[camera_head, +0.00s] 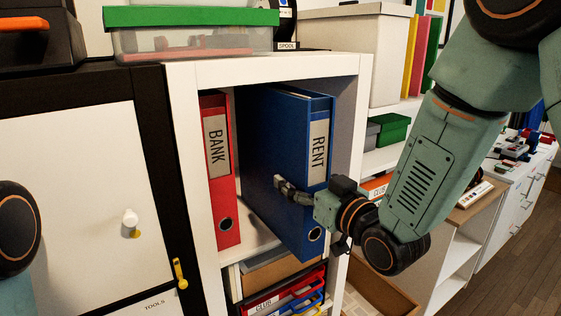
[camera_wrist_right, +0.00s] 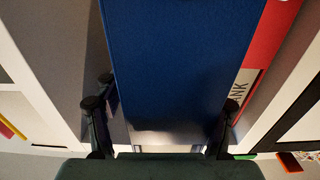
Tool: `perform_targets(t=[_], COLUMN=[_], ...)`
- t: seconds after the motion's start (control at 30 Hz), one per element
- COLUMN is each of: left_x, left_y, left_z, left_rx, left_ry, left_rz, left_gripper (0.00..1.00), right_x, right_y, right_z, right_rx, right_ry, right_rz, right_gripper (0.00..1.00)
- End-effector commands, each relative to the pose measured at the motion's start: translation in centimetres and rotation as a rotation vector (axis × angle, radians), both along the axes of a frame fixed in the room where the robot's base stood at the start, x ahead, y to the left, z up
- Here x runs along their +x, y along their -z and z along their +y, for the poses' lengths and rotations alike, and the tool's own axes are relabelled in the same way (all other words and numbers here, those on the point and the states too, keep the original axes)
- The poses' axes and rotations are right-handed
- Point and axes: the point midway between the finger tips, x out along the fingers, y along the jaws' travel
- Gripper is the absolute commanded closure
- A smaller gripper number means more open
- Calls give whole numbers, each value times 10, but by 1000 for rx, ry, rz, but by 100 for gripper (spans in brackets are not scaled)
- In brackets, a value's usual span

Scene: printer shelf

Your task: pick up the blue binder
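The blue binder (camera_head: 283,150), with a RENT label on its spine, stands upright in the white shelf's upper compartment. Its spine end sticks out past the shelf's front edge. My right gripper (camera_head: 303,198) is at the lower part of the spine, with one finger against the left cover. My left gripper is not in view; only part of my left arm shows at the left edge.
A red BANK binder (camera_head: 218,170) stands left of the blue one, with a gap between. The white shelf's wall (camera_head: 350,120) is on the right. A green-lidded clear box (camera_head: 190,38) sits on top. Trays (camera_head: 285,297) lie below. A white cabinet door (camera_head: 75,140) is left.

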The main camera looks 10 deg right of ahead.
Motion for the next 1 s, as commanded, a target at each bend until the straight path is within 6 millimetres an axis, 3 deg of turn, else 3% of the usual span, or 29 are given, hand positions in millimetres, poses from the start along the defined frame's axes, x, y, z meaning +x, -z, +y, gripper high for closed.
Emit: perform_targets(t=[0.73, 1.0], left_x=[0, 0], left_y=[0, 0], left_z=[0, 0], left_rx=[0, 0], left_ry=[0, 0], left_rz=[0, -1], left_gripper=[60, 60], right_x=[0, 1], right_y=[1, -3], right_z=[0, 0], right_rx=[-1, 1], right_ry=[0, 0], right_rz=[2, -8], right_gripper=[98, 100])
